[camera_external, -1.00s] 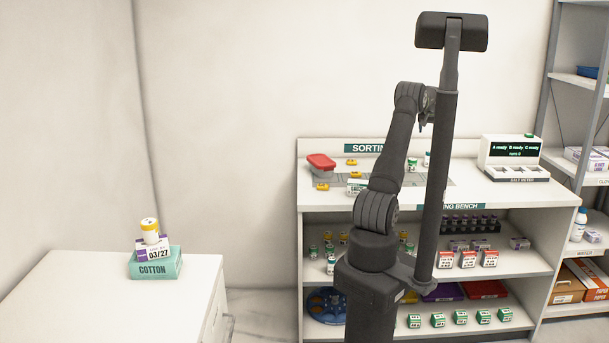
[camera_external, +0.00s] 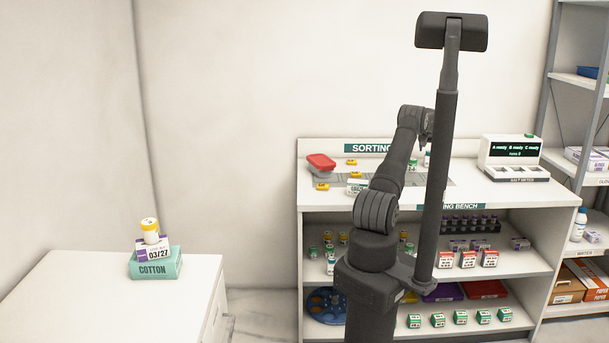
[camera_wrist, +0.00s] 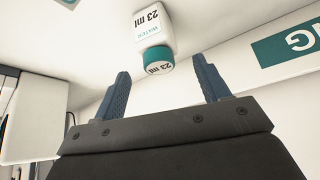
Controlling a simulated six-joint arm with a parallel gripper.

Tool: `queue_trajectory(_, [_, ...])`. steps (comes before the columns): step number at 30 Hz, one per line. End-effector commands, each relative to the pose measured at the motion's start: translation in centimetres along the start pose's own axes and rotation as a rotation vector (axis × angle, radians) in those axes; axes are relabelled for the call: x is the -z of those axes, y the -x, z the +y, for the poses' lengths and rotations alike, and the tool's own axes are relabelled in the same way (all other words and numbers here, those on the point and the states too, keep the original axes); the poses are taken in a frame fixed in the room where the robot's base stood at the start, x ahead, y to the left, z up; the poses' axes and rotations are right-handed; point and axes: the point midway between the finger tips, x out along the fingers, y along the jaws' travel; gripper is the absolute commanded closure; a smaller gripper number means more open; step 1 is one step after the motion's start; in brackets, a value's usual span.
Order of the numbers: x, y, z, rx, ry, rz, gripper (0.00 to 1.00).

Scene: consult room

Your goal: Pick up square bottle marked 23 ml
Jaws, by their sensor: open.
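The white square bottle (camera_wrist: 154,30) with a teal cap shows at the top middle of the wrist view. Its label reads WATER 23 ml, and 23 ml also stands on the cap. It stands on a white surface. My gripper (camera_wrist: 161,68) is open and empty, with its two blue-grey fingers apart. The cap lies between and just beyond the fingertips in the picture, and no contact shows.
Shelves below hold several small boxes and bottles.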

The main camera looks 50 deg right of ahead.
Motion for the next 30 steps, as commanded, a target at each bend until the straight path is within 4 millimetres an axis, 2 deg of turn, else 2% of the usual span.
queue_trajectory(4, [-0.4, -2.3, -0.2, 0.0, 0.0, -0.003, 0.31])
queue_trajectory(9, [-0.4, -4.1, -0.2, 0.001, 0.001, 0.0, 0.31])
queue_trajectory(20, [-0.4, -4.6, -0.2, 0.001, 0.001, 0.0, 0.31])
queue_trajectory(27, [-0.4, -4.6, -0.2, 0.001, 0.001, 0.0, 0.79])
queue_trajectory(30, [-0.4, -4.6, -0.2, 0.001, 0.001, 0.0, 0.81])
